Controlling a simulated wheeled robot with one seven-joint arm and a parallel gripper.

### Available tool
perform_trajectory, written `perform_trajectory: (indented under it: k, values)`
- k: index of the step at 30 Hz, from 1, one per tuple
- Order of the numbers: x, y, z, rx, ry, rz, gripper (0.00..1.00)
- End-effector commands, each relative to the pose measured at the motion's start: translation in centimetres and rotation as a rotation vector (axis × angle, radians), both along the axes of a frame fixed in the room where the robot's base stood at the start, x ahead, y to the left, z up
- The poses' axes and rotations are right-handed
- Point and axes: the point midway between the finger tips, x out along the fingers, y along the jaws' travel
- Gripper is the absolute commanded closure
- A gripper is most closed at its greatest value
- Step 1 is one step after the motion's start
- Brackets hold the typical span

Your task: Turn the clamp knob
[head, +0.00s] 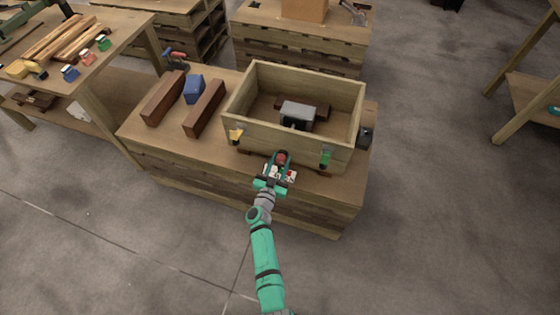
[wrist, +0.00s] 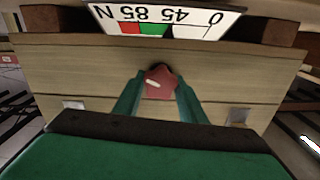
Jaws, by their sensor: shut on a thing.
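A red star-shaped clamp knob (wrist: 159,83) sits on the front wall of a wooden box (wrist: 70,72). In the wrist view my gripper (wrist: 158,98) has its two green fingers shut on the knob, one on each side. In the head view the knob (head: 282,157) shows as a small red spot between the fingers of my gripper (head: 281,160), at the front of the box (head: 340,150). A scale plate (wrist: 165,18) with the marks N, 85, 45 and 0 and green and red bands appears upside down above the knob. The knob's shaft is hidden.
The box stands on a pallet table (head: 240,180) and holds a grey-and-black device (head: 299,112). Brown beams (head: 205,108) and a blue block (head: 194,89) lie left. Floor in front is clear.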

Motion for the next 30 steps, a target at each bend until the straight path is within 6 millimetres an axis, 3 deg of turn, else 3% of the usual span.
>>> perform_trajectory:
  k: [12,30]
  values:
    - [-0.08,0.04,-0.05,0.224,-0.073,0.001,0.85]
    - [-0.1,-0.02,-0.09,0.278,-0.089,0.0,0.85]
